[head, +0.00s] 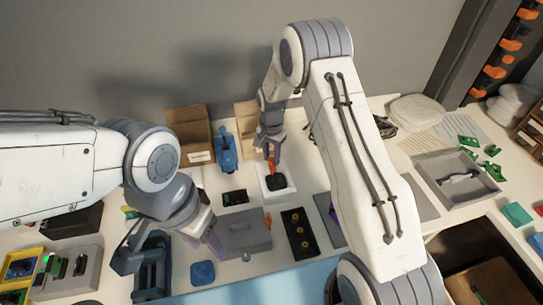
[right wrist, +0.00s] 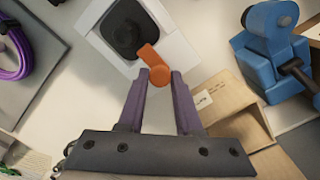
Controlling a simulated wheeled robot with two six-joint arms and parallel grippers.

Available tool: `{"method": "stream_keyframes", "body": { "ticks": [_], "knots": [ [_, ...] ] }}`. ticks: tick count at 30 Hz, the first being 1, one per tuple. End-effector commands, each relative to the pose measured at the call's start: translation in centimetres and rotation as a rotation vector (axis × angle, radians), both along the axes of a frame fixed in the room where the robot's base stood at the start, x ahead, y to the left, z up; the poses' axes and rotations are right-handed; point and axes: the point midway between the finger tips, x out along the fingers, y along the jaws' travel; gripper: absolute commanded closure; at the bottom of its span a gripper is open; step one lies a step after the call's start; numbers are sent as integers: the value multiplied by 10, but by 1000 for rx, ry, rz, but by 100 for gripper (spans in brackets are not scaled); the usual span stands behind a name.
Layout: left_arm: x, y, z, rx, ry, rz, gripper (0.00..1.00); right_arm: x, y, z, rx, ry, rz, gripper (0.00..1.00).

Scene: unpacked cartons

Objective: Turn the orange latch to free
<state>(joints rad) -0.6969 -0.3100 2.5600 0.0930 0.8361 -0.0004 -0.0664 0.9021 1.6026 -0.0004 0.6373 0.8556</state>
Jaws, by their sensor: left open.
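The orange latch (head: 271,170) is a short lever on a black round-cornered base (head: 276,182) fixed to a white plate (head: 264,188). In the right wrist view the latch (right wrist: 150,56) runs from the black base (right wrist: 126,27) down to a round end between my fingertips. My right gripper (right wrist: 160,77) has its purple fingers on either side of that round end, and they look closed on it with no clear gap. It also shows over the latch in the head view (head: 272,152). My left gripper (head: 212,248) is open and empty near a grey box (head: 245,229).
A blue clamp-like device (head: 226,153) and cardboard cartons (head: 188,130) stand behind the latch; both are close to my right gripper. A black strip with yellow knobs (head: 299,234) lies in front. A grey tray (head: 455,180) is at the right.

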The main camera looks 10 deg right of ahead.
Motion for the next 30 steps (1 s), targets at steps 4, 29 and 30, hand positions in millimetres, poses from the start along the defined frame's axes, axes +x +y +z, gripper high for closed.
{"method": "stream_keyframes", "body": {
  "ticks": [4,29,30],
  "knots": [
    [0,0,0,0,0,0,50,0,0,0,1,-1,0,100],
    [0,0,-1,0,0,0,50,1,0,1,1,-2,459,100],
    [0,0,-1,0,0,0,50,1,0,1,1,-2,498,100]
  ]
}}
